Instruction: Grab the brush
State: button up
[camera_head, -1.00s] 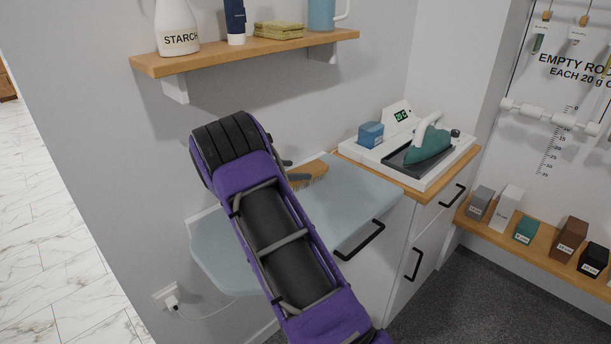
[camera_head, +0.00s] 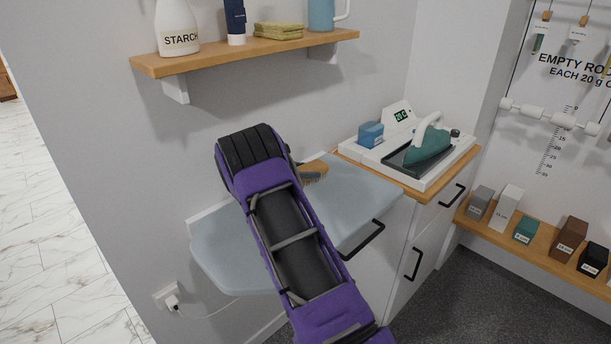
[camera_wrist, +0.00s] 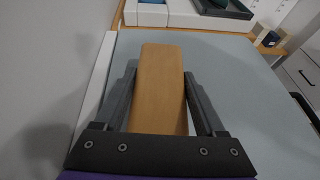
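The brush has a wooden back and pale bristles. In the head view the brush (camera_head: 313,170) lies on the pale blue ironing board (camera_head: 225,255), partly hidden by my arm. In the wrist view the brush's wooden back (camera_wrist: 161,90) runs lengthwise between the two dark fingers of my gripper (camera_wrist: 161,72). The fingers stand on either side of it, with narrow gaps at the tips, so my gripper looks open around the brush. In the head view the fingers are mostly hidden behind my purple arm.
A teal iron (camera_head: 428,146) rests on a white station on the cabinet to the right, beside a small blue box (camera_head: 371,134). A wooden shelf (camera_head: 250,51) with a starch bottle (camera_head: 177,27) hangs above. The wall is close on the left.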

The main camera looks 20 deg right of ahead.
jog(key=c, duration=0.7)
jog(key=shift+c, duration=0.2)
jog(key=shift+r, duration=0.15)
